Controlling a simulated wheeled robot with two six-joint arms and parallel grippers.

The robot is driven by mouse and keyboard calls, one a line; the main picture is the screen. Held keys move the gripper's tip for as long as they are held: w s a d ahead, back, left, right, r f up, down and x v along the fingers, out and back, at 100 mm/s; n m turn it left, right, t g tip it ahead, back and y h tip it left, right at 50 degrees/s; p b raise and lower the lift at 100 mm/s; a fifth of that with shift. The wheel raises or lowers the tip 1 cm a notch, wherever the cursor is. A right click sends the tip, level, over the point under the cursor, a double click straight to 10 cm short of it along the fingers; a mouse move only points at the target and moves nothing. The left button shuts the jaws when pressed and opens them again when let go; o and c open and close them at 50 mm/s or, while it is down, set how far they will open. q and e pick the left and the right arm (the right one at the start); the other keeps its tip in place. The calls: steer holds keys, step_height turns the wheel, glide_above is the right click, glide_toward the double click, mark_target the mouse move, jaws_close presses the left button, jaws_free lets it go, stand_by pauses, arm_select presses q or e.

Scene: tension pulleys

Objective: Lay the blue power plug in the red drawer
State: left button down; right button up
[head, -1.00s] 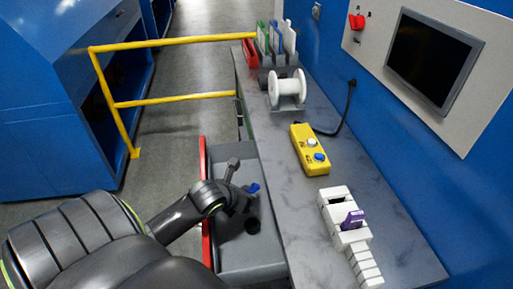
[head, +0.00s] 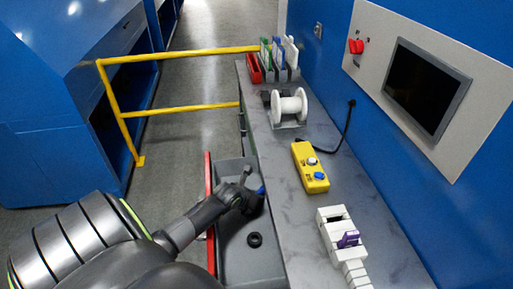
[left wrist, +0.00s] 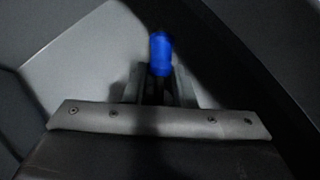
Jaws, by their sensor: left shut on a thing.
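The blue power plug (head: 262,190) is between the fingers of my left gripper (head: 252,189). In the left wrist view the blue plug (left wrist: 160,54) sticks out beyond the fingertips (left wrist: 160,88), which are shut on it. The drawer with the red front (head: 208,190) stands open at the left side of the workbench. My left gripper is over the far part of its grey interior, near the bench side. I cannot tell whether the plug touches the drawer floor. My right gripper is not in view.
A black ring (head: 254,239) lies in the drawer, nearer than the gripper. On the bench (head: 285,215) stand a white spool (head: 288,106), a yellow control box (head: 309,168) and a white block assembly with a purple piece (head: 347,239). A yellow railing (head: 180,50) stands beyond the drawer.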

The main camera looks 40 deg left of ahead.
arm_select(q)
steer(key=shift+w+a+f, duration=0.3)
steer(key=shift+w+f, duration=0.2)
steer(key=shift+w, duration=0.05)
steer(key=shift+w+a+f, duration=0.25)
steer(key=shift+w+f, duration=0.2)
steer(key=shift+w, duration=0.05)
steer(key=shift+f, duration=0.1)
steer(key=shift+f, duration=0.1)
steer(key=c, duration=1.2)
jaws_free()
